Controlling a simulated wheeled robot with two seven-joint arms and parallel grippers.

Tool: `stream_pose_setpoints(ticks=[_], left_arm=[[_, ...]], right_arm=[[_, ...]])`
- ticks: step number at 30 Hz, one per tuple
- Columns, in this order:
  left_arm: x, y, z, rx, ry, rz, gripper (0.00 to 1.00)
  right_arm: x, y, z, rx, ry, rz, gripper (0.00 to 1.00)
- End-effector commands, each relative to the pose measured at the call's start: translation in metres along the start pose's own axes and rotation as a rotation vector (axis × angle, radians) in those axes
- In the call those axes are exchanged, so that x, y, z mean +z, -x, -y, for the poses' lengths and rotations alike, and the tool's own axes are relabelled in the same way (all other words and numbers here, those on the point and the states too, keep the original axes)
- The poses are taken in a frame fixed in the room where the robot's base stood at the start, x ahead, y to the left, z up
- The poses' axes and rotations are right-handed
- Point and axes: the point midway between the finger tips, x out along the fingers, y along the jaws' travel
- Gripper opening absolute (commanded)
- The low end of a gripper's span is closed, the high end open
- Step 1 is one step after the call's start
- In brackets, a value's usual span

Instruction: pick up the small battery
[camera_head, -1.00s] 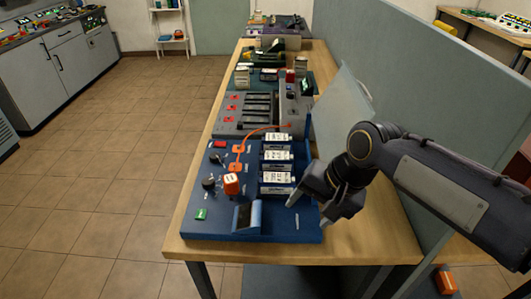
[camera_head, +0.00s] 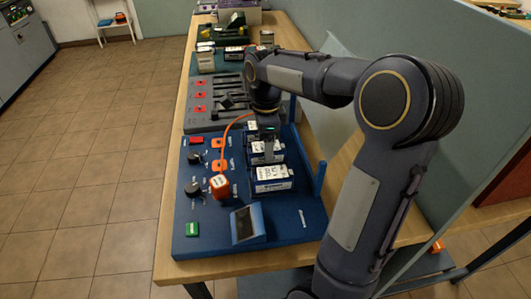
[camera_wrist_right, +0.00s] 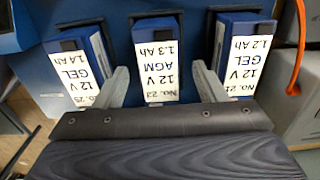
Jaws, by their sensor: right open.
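Three small blue batteries with white labels stand in a row of slots on the blue board. In the right wrist view they are the left battery marked 1.4 Ah GEL (camera_wrist_right: 78,68), the middle one marked 1.3 Ah AGM (camera_wrist_right: 155,55) and the right one marked 1.2 Ah GEL (camera_wrist_right: 245,55). In the head view the nearest battery (camera_head: 271,185) is clear, and my right arm partly hides the others. My right gripper (camera_wrist_right: 160,76) is open, with one finger on each side of the middle battery; I cannot tell whether they touch it. My left gripper is not in view.
An orange cable (camera_head: 229,137) runs near the batteries. A grey partition (camera_head: 400,50) bounds the right side.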

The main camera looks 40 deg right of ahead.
Motion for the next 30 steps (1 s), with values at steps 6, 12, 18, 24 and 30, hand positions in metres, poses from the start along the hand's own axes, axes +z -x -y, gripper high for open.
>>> stream_pose_setpoints(ticks=[6, 12, 18, 24, 30], left_arm=[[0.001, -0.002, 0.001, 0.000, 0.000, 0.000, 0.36], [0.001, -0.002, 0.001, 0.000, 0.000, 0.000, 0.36], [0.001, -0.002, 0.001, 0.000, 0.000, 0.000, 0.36], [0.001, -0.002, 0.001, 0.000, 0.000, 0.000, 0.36], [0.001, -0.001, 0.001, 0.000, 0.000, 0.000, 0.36]], right_arm=[[0.000, -0.019, 0.000, 0.000, 0.001, 0.001, 0.65], [0.000, -0.019, 0.000, -0.001, 0.001, 0.001, 0.65], [0.000, -0.019, 0.000, -0.001, 0.002, 0.001, 0.38], [0.000, -0.019, 0.000, -0.001, 0.002, 0.001, 0.12], [0.001, -0.018, 0.000, -0.004, 0.002, 0.002, 0.00]])
